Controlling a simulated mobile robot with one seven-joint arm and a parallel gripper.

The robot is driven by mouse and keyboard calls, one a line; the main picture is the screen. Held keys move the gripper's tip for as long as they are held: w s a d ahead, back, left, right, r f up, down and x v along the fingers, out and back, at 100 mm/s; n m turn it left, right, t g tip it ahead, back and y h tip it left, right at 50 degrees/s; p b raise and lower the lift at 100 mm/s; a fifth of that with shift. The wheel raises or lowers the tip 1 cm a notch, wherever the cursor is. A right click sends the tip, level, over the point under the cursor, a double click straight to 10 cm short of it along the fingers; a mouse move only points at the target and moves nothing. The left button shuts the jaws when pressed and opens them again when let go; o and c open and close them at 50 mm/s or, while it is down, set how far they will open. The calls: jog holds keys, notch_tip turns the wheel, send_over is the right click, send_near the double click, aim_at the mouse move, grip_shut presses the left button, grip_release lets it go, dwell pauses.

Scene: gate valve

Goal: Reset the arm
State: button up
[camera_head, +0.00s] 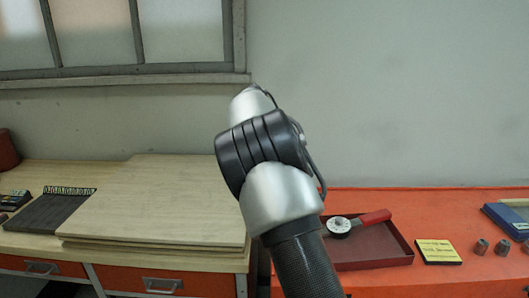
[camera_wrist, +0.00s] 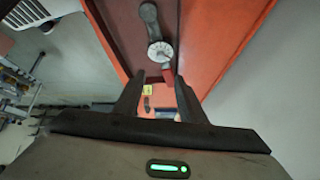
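My arm rises through the middle of the head view, its upper end near the wall; my gripper is not visible there. In the wrist view my gripper (camera_wrist: 160,77) has its two dark fingers spread apart, with no object held between them. Beyond the fingers lies the red bench with a dial tool (camera_wrist: 160,50), which has a round white face and a red handle. In the head view the dial tool (camera_head: 340,226) lies in a dark red tray, its handle pointing right. No gate valve can be made out.
The orange-red bench (camera_head: 375,200) carries the tray (camera_head: 385,253), a yellow note (camera_head: 438,252), small metal sockets (camera_head: 481,246) and a blue case (camera_head: 510,222). On the left, wooden boards (camera_head: 150,200) lie on a wooden bench beside a dark mat (camera_head: 50,213). A wall stands behind.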

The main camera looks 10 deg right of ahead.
jog(key=s+a+r+n+t+y+p, duration=0.1)
jog(key=s+r+n+y, duration=0.3)
jog(key=s, duration=0.3)
jog(key=s+a+r+n+t+y, duration=0.1)
jog(key=s+r+n+t, duration=0.1)
jog(key=s+r+n, duration=0.45)
jog(key=s+a+f+n+t+y, duration=0.1)
jog(key=s+n, duration=0.4)
jog(key=s, duration=0.5)
jog(key=s+a+f+n+t+p, duration=0.1)
jog(key=s+a+f+n+t, duration=0.2)
jog(key=s+a+n, duration=0.3)
jog(key=s+f, duration=0.1)
jog(key=s, duration=0.3)
jog(key=shift+a+y, duration=0.15)
jog(key=shift+y, duration=0.25)
jog(key=shift+n, duration=0.25)
jog(key=shift+c, duration=0.6)
